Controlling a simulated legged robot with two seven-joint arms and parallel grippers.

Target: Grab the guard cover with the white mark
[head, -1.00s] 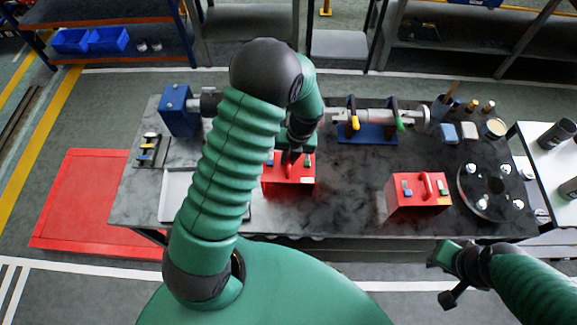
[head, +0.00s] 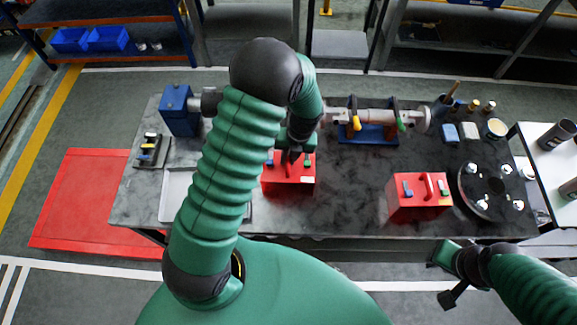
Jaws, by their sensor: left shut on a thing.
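Two red guard covers stand on the dark bench. The left cover (head: 289,174) is partly hidden behind my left arm and gripper. The right cover (head: 419,197) has a red handle on top, with small blue and green pieces beside it. Small pale spots show on the fronts, but they are too small for me to tell which is the white mark. My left gripper (head: 292,156) is over the top of the left cover and shut on it. Its fingertips are largely hidden. My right gripper (head: 447,275) is in front of the bench, away from both covers.
The bench (head: 350,205) also holds a blue-and-grey pump assembly (head: 372,132), a black round flange (head: 490,190), a pale tray (head: 177,190) and a blue motor block (head: 178,110). A white side table (head: 545,150) adjoins at right. The bench between the covers is clear.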

